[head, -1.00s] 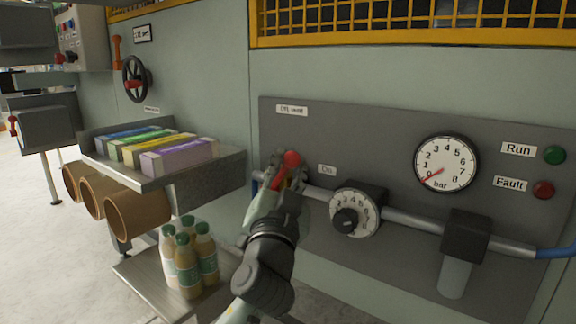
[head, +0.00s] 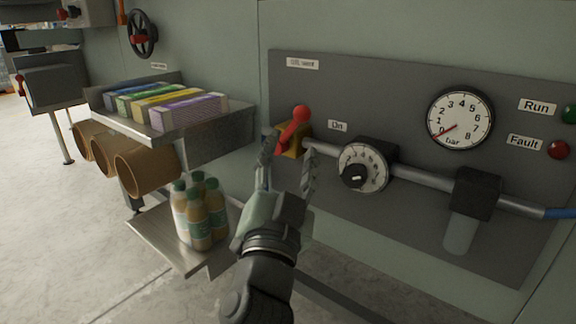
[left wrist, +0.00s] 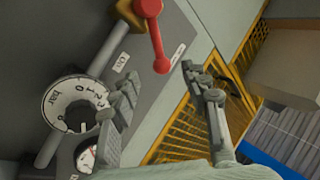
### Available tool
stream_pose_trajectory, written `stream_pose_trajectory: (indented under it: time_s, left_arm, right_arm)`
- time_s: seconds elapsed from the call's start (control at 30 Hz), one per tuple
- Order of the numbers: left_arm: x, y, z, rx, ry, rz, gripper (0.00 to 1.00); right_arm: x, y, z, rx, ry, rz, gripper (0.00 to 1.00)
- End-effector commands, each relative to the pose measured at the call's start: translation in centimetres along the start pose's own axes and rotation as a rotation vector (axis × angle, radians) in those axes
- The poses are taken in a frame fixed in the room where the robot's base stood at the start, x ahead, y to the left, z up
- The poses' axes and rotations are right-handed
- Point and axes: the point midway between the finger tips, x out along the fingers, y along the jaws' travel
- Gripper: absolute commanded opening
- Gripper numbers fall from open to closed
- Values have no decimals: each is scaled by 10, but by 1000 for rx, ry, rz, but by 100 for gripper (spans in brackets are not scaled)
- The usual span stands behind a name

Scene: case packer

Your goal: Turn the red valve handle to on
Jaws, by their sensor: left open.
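The red valve handle (head: 293,128) sticks up from a yellow valve body (head: 290,146) on the pipe, leaning slightly right with its ball end on top. The "On" label (head: 337,126) is to its right. In the left wrist view the red handle (left wrist: 156,38) is beyond the fingertips, and its ball end appears between and ahead of them. My left gripper (head: 287,158) is open, its fingers just below and in front of the valve body, with nothing held. Its spread fingers also show in the left wrist view (left wrist: 160,92). My right gripper is not in view.
Right of the valve, the pipe (head: 425,172) carries a dial (head: 363,167) and a black block (head: 475,190). A pressure gauge (head: 460,120) reads about zero. Left are a shelf of coloured boxes (head: 180,138) and bottles (head: 201,212) on a lower tray (head: 165,238).

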Motion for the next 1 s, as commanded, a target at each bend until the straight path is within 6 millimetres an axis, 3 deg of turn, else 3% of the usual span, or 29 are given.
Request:
stream_pose_trajectory:
  time_s: [0.2,0.53,0.67,0.77,0.83,0.9,1.0]
  left_arm:
    - [-27,0,0,-1,-1,0,46]
    - [-31,0,0,0,0,-1,46]
    - [-29,-5,-2,65,31,-10,31]
    - [-21,-23,-13,333,154,-54,19]
    - [-16,-38,-29,676,298,-120,10]
    - [-15,-50,-45,1119,463,-218,1]
    - [-15,-56,-55,1820,690,-402,0]
  right_arm:
    - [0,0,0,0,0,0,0]
    - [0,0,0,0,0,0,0]
    - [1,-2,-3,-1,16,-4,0]
    - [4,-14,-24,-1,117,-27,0]
    - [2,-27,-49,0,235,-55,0]
    - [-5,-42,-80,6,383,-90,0]
    - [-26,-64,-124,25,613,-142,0]
